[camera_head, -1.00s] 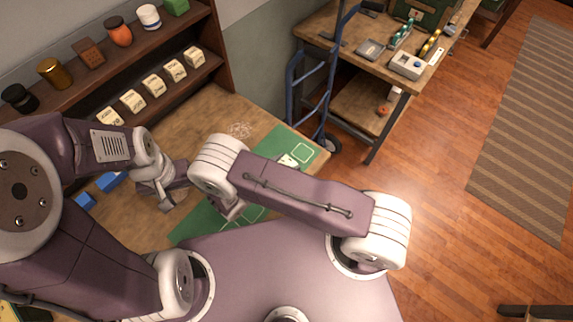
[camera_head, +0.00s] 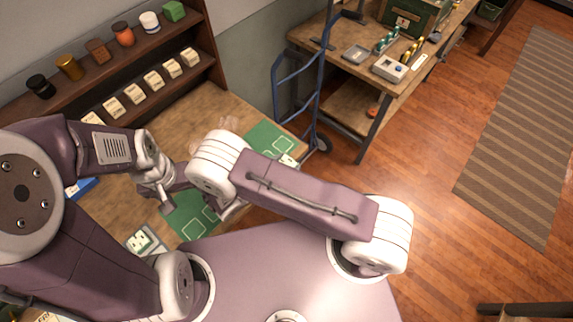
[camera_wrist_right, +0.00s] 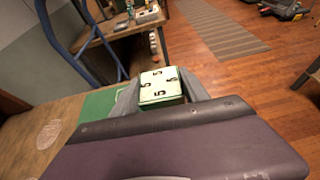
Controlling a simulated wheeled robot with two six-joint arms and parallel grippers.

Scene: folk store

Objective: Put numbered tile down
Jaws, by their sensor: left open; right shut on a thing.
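My right gripper (camera_wrist_right: 160,92) is shut on a pale tile (camera_wrist_right: 160,86) printed with several black 5s, between its grey fingers. In the head view only a sliver of this tile (camera_head: 288,160) shows past my right arm, at the right edge of the green mat; that gripper is mostly hidden there. The green mat (camera_head: 262,135) has white outlined squares and lies on the wooden table; my right arm covers its middle. It also shows in the right wrist view (camera_wrist_right: 98,103), left of the tile. My left gripper (camera_head: 178,196) is open and empty near the mat's left part.
A grey tray (camera_head: 133,238) with white tiles lies at the table's lower left. A shelf (camera_head: 140,55) with jars and several cream blocks stands behind. A blue hand truck (camera_head: 275,85) stands beyond the table's right end, before a workbench (camera_head: 345,73).

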